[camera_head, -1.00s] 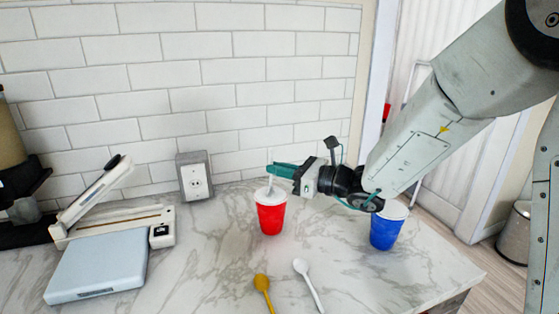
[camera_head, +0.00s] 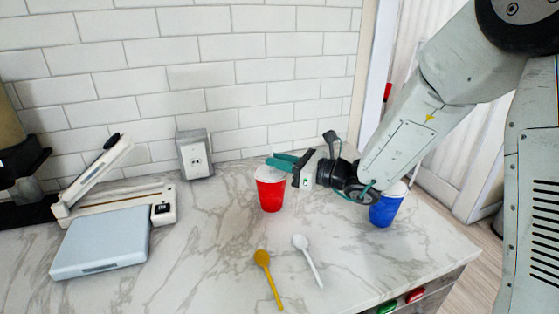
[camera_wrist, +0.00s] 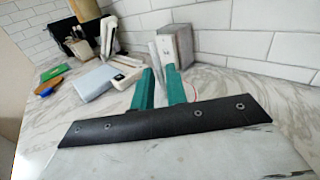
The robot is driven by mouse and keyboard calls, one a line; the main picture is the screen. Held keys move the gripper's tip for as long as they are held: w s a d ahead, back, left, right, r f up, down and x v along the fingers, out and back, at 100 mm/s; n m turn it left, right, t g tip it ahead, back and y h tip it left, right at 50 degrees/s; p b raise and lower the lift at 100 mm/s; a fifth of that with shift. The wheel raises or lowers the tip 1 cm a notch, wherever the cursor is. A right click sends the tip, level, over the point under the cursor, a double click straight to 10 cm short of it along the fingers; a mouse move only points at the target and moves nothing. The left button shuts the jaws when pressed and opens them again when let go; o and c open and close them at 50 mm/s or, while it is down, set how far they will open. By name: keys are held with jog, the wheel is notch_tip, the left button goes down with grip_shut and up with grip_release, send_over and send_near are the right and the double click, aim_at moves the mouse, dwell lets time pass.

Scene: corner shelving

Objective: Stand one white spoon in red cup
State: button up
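The red cup (camera_head: 271,194) stands upright on the marble counter. My gripper (camera_head: 276,160) is just above and behind its rim, with its green fingers pointing left. In the wrist view the fingers of my gripper (camera_wrist: 160,69) are apart, with nothing clearly held between them. The inside of the cup looks pale, and I cannot tell whether a spoon stands in it. A white spoon (camera_head: 308,258) lies on the counter in front of the cup, to its right.
A yellow spoon (camera_head: 268,278) lies left of the white one. A blue cup (camera_head: 385,210) stands at the right, partly behind my arm. A grey outlet box (camera_head: 195,155) stands by the wall. A pale scale (camera_head: 101,245) and a white hinged device (camera_head: 118,205) are at the left.

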jog(key=shift+o, duration=1.2)
jog(key=v, duration=0.7)
jog(key=shift+s+d, duration=0.2)
jog(key=shift+d, duration=0.15)
